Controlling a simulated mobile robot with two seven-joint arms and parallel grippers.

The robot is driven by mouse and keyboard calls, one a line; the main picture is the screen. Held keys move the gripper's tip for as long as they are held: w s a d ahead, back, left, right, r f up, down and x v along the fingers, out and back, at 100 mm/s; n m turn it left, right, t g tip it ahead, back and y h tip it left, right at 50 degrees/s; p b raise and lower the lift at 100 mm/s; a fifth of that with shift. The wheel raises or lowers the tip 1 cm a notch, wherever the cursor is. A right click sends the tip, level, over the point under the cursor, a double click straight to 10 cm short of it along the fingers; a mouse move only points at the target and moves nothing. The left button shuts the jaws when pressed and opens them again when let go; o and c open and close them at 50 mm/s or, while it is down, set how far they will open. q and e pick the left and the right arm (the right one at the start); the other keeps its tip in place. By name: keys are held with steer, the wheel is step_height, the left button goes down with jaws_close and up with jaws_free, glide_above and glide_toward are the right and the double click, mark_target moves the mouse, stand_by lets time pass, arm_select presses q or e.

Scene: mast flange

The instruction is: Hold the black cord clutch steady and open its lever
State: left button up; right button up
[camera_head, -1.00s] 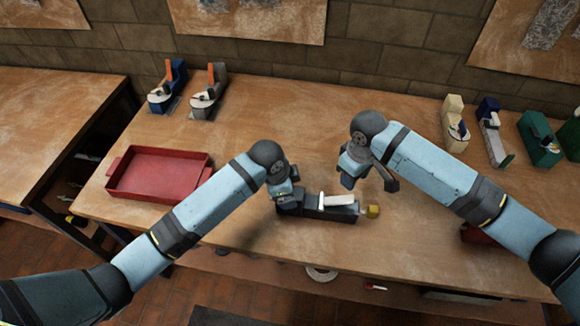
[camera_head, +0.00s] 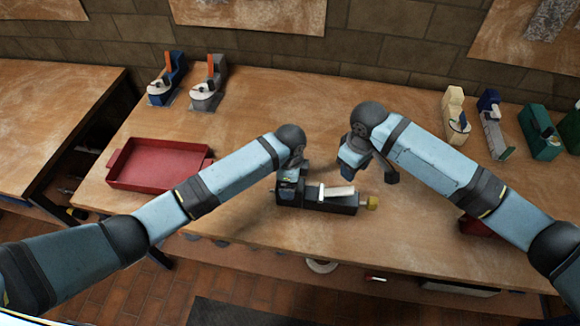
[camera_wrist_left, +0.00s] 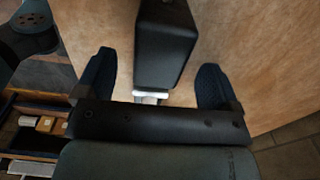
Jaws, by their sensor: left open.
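The black cord clutch (camera_head: 314,199) lies on the bench between my arms, with a pale lever (camera_head: 339,191) along its top and a yellow knob (camera_head: 371,203) at its right end. My left gripper (camera_head: 289,192) is at the clutch's left end. In the left wrist view my left gripper (camera_wrist_left: 155,82) is open, and the black clutch body (camera_wrist_left: 167,45) shows between its fingers with a gap on each side. My right gripper (camera_head: 351,163) hangs above and behind the clutch's right part, apart from it. Its fingertips are too unclear to judge.
A red tray (camera_head: 116,166) stands at the left. Two devices with orange levers, blue (camera_head: 165,84) and grey (camera_head: 208,88), stand at the back left. Cream (camera_head: 453,115), dark blue (camera_head: 492,125) and green (camera_head: 540,135) devices stand at the back right. The bench between is clear.

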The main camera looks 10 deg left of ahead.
mark_target(309, 198)
arm_select(q)
steer(key=shift+f, duration=2.4)
steer(key=c, duration=1.2)
arm_select(e)
steer(key=shift+o, duration=0.4)
arm_select(q)
steer(key=shift+c, duration=0.2)
arm_select(e)
steer(key=shift+o, duration=0.8)
steer(key=n+y, duration=0.1)
steer(key=d+n+y, duration=0.1)
steer(key=n, duration=0.1)
steer(key=shift+s+d+f, duration=0.15)
steer(key=shift+d+f, duration=0.05)
steer(key=shift+d, duration=0.1)
steer(key=f+n, duration=0.1)
steer(key=f, duration=0.2)
steer(key=a+f+n+y, duration=0.1)
steer(key=f+n, duration=0.1)
steer(key=f, duration=0.2)
steer(key=f+n+y, duration=0.1)
steer(key=f, duration=0.3)
steer(key=shift+a+n, duration=0.3)
steer(key=shift+n, duration=0.1)
